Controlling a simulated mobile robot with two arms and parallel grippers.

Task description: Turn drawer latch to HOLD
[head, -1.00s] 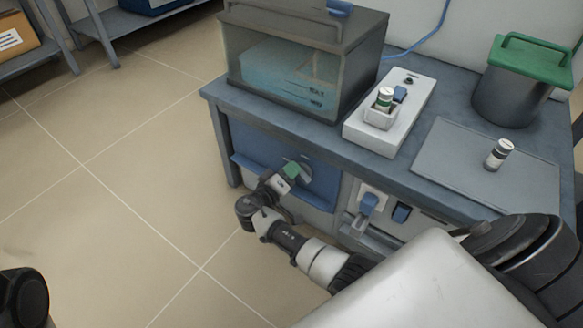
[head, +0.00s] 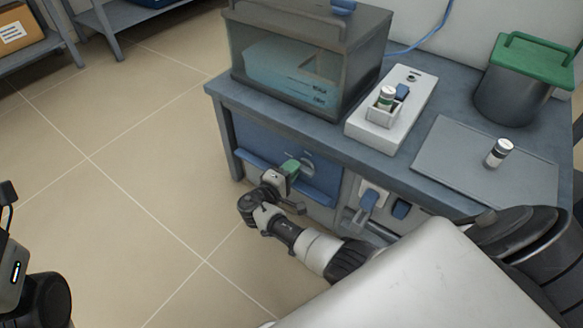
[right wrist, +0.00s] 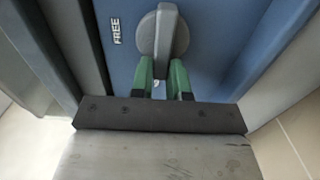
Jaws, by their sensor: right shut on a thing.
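The drawer latch is a grey round knob with a raised bar (right wrist: 165,32), set on the blue drawer front (right wrist: 221,28). In the right wrist view the bar points up and down in the picture, and the word FREE stands to its left. No HOLD mark is readable. My right gripper (right wrist: 161,64) has its green fingers on both sides of the bar's lower end, shut on it. In the head view the right gripper (head: 290,168) is at the blue drawer front (head: 250,142) and partly hides the latch (head: 307,169). My left arm shows at the left edge; its fingers are not visible.
The drawer is under a grey-blue bench (head: 455,120). On the bench stand a glass-fronted box (head: 290,75), a white block (head: 368,135) with a vial, a tray (head: 450,165) with another vial, and a green-lidded bin (head: 510,95). Floor to the left is clear.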

